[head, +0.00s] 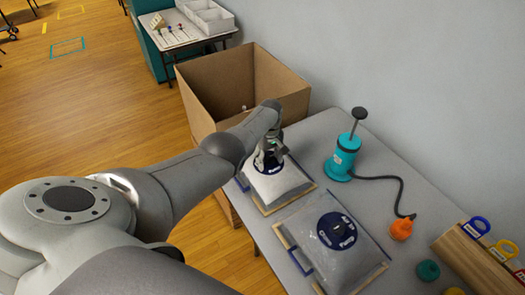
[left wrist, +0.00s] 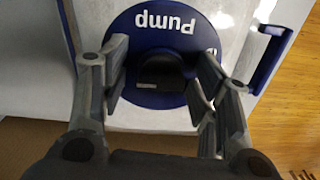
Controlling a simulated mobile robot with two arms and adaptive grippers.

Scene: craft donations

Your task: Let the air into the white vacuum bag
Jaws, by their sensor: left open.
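A white vacuum bag (head: 287,184) lies flat on the grey table at its far left end, with a dark blue round label. My left gripper (head: 267,160) is over this label, pointing down. In the left wrist view, the blue label (left wrist: 145,22) reads "Pump", and a black valve piece (left wrist: 160,72) stands at its middle. My left gripper (left wrist: 163,75) is open there, with its fingers on both sides of the valve piece. I cannot tell whether they touch it. The right gripper is not in view.
A second pale bag (head: 352,264) with a blue label lies nearer. A teal hand pump (head: 342,160) stands to the right, its hose ending in an orange nozzle (head: 401,230). A green round piece (head: 428,270) lies nearby. A cardboard box (head: 215,100) stands beyond the table.

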